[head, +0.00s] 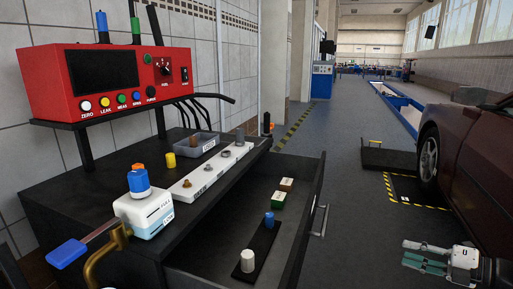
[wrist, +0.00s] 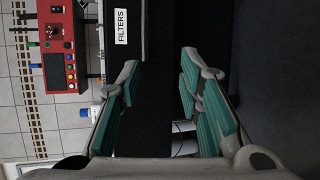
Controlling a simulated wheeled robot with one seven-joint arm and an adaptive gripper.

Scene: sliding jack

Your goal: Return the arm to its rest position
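My gripper (head: 407,253) is at the lower right in the head view, beside the dark red car and clear of the workbench, its fingers pointing left. In the wrist view its two teal-padded fingers (wrist: 161,62) are spread apart with nothing held between them. A dark drawer front with a "FILTERS" label (wrist: 121,27) shows beyond the fingertips in the wrist view.
The open drawer (head: 312,215) juts from the black workbench (head: 110,170), which carries a red tester (head: 110,80) and a white bottle (head: 143,213). The car (head: 465,160) stands at right, its wheel by a striped floor plate (head: 420,193).

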